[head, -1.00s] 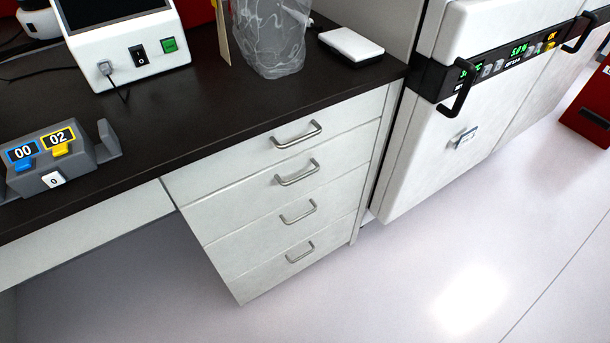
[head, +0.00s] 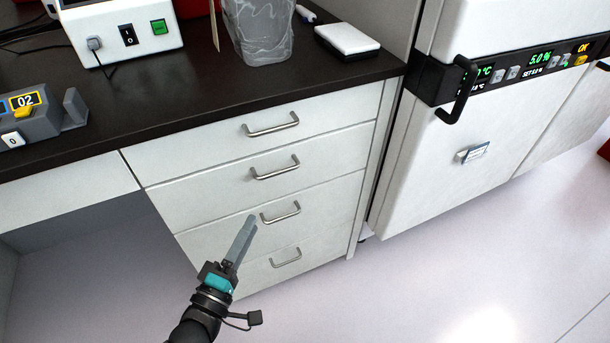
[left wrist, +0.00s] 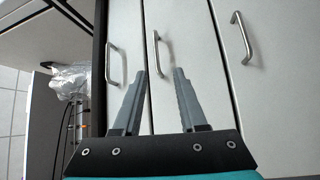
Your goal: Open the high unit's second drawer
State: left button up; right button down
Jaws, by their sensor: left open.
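The high unit is a white chest of stacked drawers under a dark counter. Its second drawer (head: 215,192) is shut, with a curved metal handle (head: 275,168). My left gripper (head: 245,232) reaches up from below in the head view, its fingertips overlapping the third drawer and left of that drawer's handle (head: 281,213). In the left wrist view my left gripper (left wrist: 160,72) is open and empty, and the second drawer's handle (left wrist: 156,50) appears between and beyond its fingertips. I cannot tell the exact gap to it. My right gripper is in neither view.
The dark counter (head: 190,105) overhangs the drawers. It holds a clear bag-like container (head: 262,40), a white box (head: 347,40) and a grey device (head: 45,122). A white cabinet with a black handle (head: 461,90) stands to the right. The floor (head: 400,290) in front is clear.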

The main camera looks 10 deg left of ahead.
aim_at(279, 172)
pick_arm(q)
jog(key=shift+r+b+x, duration=0.15)
jog(key=shift+b+x, duration=0.55)
jog(key=shift+x, duration=1.85)
jog(key=shift+r+b+x, duration=0.15)
jog(key=shift+b+x, duration=0.6)
jog(key=shift+x, duration=1.85)
jog(key=shift+r+b+x, duration=0.2)
jog(key=shift+b+x, duration=0.5)
jog(key=shift+x, duration=1.85)
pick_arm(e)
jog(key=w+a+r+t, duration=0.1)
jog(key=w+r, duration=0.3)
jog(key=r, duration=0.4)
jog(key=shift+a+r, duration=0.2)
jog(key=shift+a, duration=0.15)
pick_arm(q)
jog(key=shift+s+d, duration=0.1)
grip_shut()
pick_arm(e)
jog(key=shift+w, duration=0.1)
